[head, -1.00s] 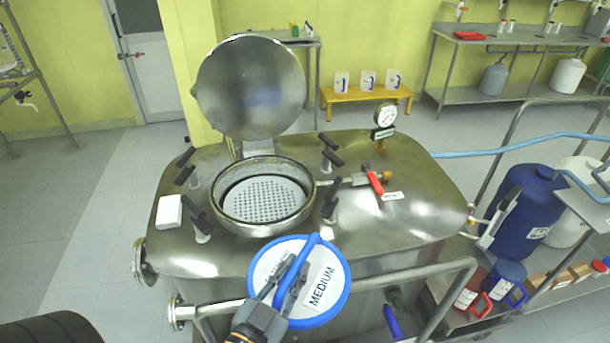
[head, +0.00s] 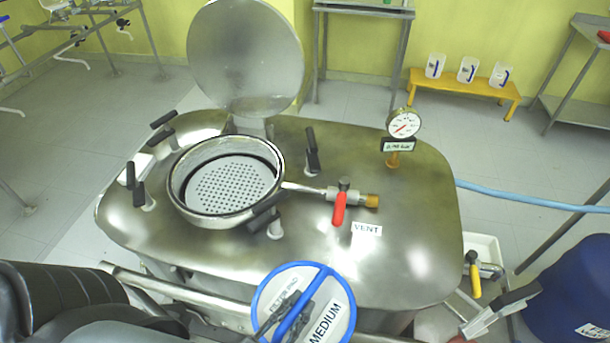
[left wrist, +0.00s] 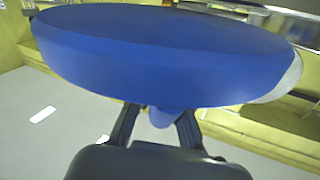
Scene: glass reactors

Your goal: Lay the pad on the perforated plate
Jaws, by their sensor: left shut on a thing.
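The pad (head: 299,279) is a round disc with a white face, a blue rim and a blue strap, labelled MEDIUM. My left gripper (head: 290,316) is shut on its blue strap at the bottom of the head view. In the left wrist view the pad's blue side (left wrist: 160,55) fills the top, in front of the fingers (left wrist: 157,122). The perforated plate (head: 230,186) lies inside the round open port of the steel vessel, up and left of the pad. The pad is apart from it. My right gripper is not in view.
The port's round lid (head: 246,55) stands open behind it. Black clamp handles (head: 311,145) surround the port. A red-handled vent valve (head: 339,207) and a gauge (head: 403,123) stand to the right. A white block (head: 140,168) lies left of the port. The front of the vessel top is clear.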

